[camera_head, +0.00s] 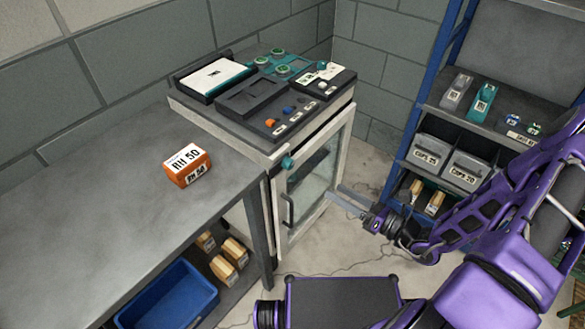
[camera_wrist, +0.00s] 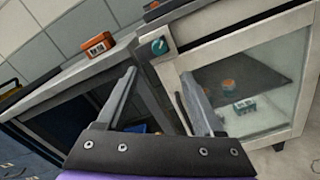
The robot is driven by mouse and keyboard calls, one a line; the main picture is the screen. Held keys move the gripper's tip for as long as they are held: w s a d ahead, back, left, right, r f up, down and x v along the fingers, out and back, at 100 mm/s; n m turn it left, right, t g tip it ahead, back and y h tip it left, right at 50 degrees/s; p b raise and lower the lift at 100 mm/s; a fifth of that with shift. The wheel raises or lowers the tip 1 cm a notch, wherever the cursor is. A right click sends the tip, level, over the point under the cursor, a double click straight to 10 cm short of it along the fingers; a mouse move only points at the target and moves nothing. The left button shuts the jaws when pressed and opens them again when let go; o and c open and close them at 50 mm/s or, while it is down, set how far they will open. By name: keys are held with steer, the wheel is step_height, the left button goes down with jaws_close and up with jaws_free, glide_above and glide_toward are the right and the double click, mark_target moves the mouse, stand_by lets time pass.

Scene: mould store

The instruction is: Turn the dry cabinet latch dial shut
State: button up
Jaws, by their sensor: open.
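The dry cabinet (camera_head: 298,222) is white-framed with a glass door (camera_wrist: 245,92) and a dark bar handle (camera_head: 286,211). The door looks closed against the frame. The teal latch dial (camera_head: 287,162) sits at the upper left front corner, above the handle. In the wrist view the dial (camera_wrist: 158,46) shows a light mark, but its exact setting is too small to tell. My gripper (camera_head: 334,194) is open and empty in front of the door, lower than the dial and to its right. In the wrist view my gripper's fingers (camera_wrist: 158,75) spread below the dial, apart from it.
A grey bench (camera_head: 110,225) left of the cabinet holds an orange RH 50 box (camera_head: 187,166). A blue bin (camera_head: 168,296) is below. A blue-framed shelf (camera_head: 430,100) stands right.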

mark_target(292, 166)
steer(key=x, duration=1.4)
steer(key=shift+w+a, duration=0.15)
steer(key=shift+a, duration=0.15)
jaws_close()
